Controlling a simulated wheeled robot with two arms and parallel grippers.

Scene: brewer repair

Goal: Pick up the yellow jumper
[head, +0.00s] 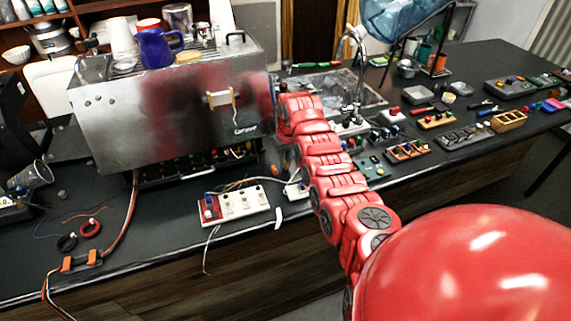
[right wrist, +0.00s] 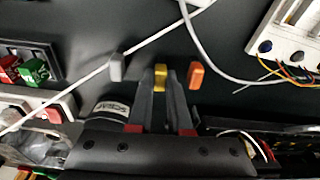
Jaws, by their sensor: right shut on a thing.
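The yellow jumper (right wrist: 161,76) is a small block in the right wrist view, between the tips of my right gripper (right wrist: 161,88). The gripper's dark fingers are shut on it. The black surface shows just beyond the jumper; I cannot tell whether the jumper still touches it. In the head view my red right arm reaches over the bench beside the metal brewer (head: 170,105), and the jumper cannot be made out there. My left gripper is in neither view.
A grey block (right wrist: 116,67) and an orange block (right wrist: 195,76) flank the yellow jumper closely. A white cable (right wrist: 225,70) curves past the orange one. A white terminal board (right wrist: 290,35) with wires is at upper right. A white switch strip (head: 240,202) lies before the brewer.

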